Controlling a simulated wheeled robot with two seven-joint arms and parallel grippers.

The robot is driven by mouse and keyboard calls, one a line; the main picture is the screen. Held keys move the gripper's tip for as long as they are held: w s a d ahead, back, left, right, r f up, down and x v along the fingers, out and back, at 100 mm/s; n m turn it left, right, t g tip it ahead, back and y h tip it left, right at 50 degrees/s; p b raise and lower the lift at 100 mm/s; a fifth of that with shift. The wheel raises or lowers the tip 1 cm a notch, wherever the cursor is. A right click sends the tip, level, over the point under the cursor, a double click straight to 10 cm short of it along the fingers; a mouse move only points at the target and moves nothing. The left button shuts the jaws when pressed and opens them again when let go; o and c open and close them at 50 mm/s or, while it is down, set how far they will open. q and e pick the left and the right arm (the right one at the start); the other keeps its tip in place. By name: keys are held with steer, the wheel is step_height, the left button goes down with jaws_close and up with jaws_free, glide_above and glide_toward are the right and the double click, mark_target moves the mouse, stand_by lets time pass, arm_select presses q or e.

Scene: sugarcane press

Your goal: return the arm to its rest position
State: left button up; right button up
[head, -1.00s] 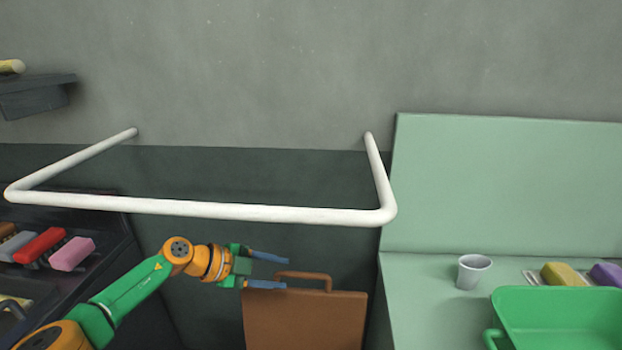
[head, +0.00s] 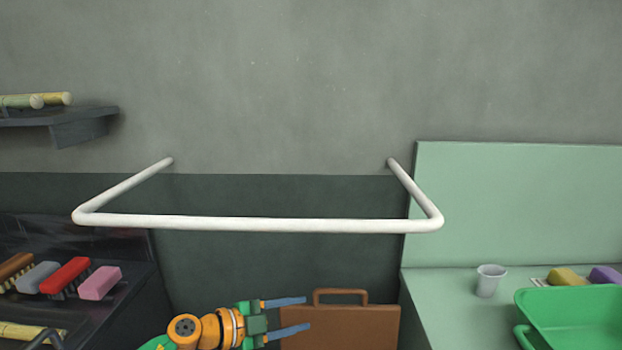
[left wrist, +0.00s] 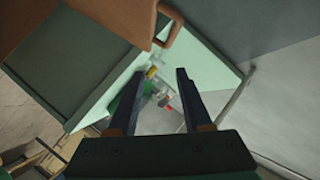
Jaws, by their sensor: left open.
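My left gripper (head: 286,318) is in the lower middle of the head view, with its two blue fingers apart and pointing right. Nothing is between the fingers. Its orange and green arm comes in from the bottom left, and most of it is below the picture. In the left wrist view the two dark fingers (left wrist: 161,72) stand apart and empty. A brown case or board with a handle (head: 345,328) is just right of and partly behind the fingers in the head view. It also shows at the top of the left wrist view (left wrist: 115,20). My right gripper is not in view.
A white rail (head: 260,224) juts from the wall above the gripper. On the right, a pale green counter (head: 445,310) holds a cup (head: 489,281), sponges and a green basin (head: 575,315). On the left are several brushes, a pink block (head: 100,283) and a shelf (head: 80,128) with cane pieces.

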arm_select(q)
steer(key=s+a+f+n+g+y, duration=0.1)
steer(key=s+a+f+n+y, duration=0.4)
steer(key=s, duration=0.5)
steer(key=s+a+f+n+g+y, duration=0.1)
steer(key=s+a+f+n+y, duration=0.25)
steer(key=s+f+n, duration=0.4)
steer(key=s+a+f+n+g+y, duration=0.2)
steer(key=s+a+f+n+y, duration=0.4)
steer(key=s, duration=0.6)
steer(key=s+f+g+h, duration=0.15)
steer(key=s+f, duration=0.25)
steer(key=f, duration=1.1)
steer(key=s+a+f+g+p, duration=0.1)
steer(key=s+f, duration=0.7)
steer(key=s, duration=0.3)
steer(key=shift+s+a+p, duration=0.2)
steer(key=shift+s+p, duration=0.1)
steer(key=shift+f, duration=0.1)
